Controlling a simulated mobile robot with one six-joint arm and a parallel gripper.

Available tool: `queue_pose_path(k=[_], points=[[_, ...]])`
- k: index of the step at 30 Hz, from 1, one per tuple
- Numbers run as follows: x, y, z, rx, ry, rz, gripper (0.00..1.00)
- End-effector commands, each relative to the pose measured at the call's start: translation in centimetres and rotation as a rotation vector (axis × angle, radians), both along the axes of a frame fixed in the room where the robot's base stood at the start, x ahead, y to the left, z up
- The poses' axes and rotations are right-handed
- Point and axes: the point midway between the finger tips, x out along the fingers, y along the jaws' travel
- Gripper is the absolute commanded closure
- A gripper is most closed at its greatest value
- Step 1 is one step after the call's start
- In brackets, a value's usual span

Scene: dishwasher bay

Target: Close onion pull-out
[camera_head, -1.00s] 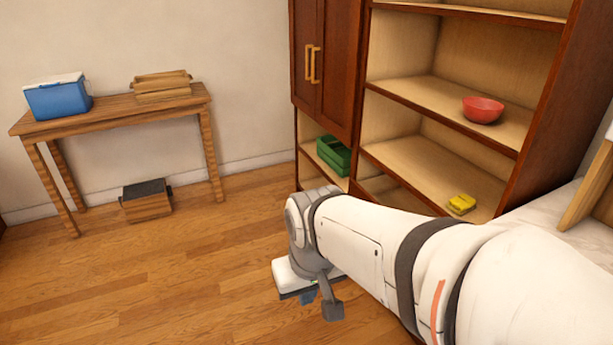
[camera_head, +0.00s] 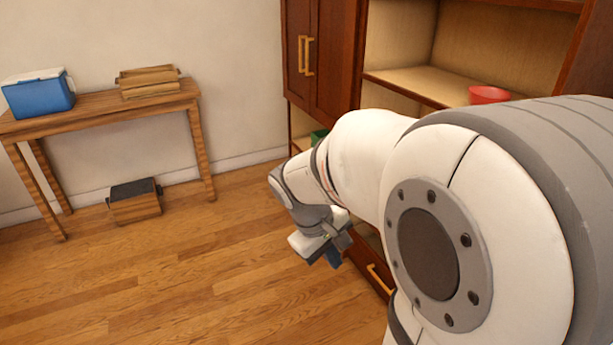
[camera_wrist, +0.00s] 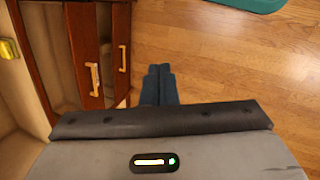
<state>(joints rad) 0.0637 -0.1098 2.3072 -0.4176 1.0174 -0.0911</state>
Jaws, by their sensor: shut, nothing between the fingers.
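The wooden cabinet (camera_head: 325,60) stands at the right in the head view. Low on it, a front with a pale handle (camera_head: 380,280) shows beside my arm. In the wrist view two dark red-brown fronts with handles show; the outer front (camera_wrist: 121,25) stands out from the inner one (camera_wrist: 82,45). A strip of light wood interior shows between them, so this pull-out looks partly open. No onions are visible. My gripper (camera_head: 333,258) has blue fingers, shut and empty (camera_wrist: 160,72), over the floor just right of the outer front in the wrist view. My arm hides much of the lower cabinet.
A red bowl (camera_head: 489,95) stands on a cabinet shelf and a yellow item (camera_wrist: 9,49) on another. A side table (camera_head: 110,105) holds a blue cooler (camera_head: 38,97). A box (camera_head: 134,203) is on the floor. The wooden floor between is clear.

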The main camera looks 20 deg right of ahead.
Motion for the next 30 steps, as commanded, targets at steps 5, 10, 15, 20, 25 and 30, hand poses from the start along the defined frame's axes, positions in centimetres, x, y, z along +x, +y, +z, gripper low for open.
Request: queue_pose_path(k=[5,10,15,20,25,30], points=[[4.6,-6.6,-4.8,-0.222,0.222,0.158,1.0],[9.2,-12.5,-8.9,-0.423,0.429,0.316,1.0],[14.1,-17.9,-13.8,-0.612,0.635,0.477,1.0],[18.5,-22.2,-19.4,-0.78,0.816,0.632,1.0],[22.2,-25.0,-25.0,-0.931,0.963,0.773,1.0],[24.2,-26.2,-28.4,-1.02,1.041,0.857,1.0]])
